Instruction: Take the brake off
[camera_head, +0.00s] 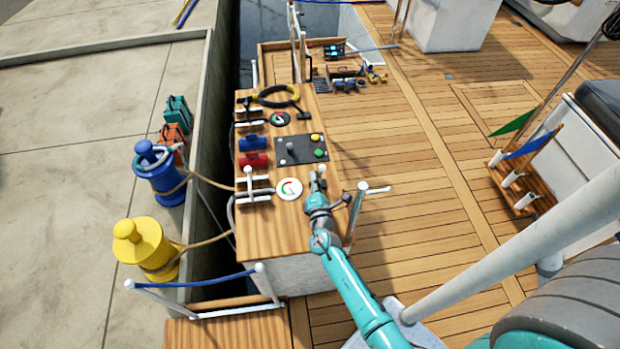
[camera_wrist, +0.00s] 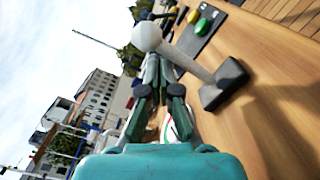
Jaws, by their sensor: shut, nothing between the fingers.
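A lever with a white ball knob (camera_wrist: 147,36), a grey shaft and a dark block base stands on the wooden bench top (camera_wrist: 262,110). I take it to be the brake lever, but no label shows. In the head view a small pale knob (camera_head: 321,168) shows at my gripper's tip, and my gripper hides most of the lever. My gripper (camera_wrist: 160,68) is shut and empty. In the wrist view its fingertips lie close to the knob and shaft; I cannot tell whether they touch. My gripper also shows in the head view (camera_head: 317,182) above the bench's near end.
A dark control panel (camera_head: 302,158) with yellow and green buttons lies just beyond. A round white dial (camera_head: 289,187) is at the left, with a rope cleat (camera_head: 250,183) beside it. A white-topped post (camera_head: 356,212) stands close right of my arm.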

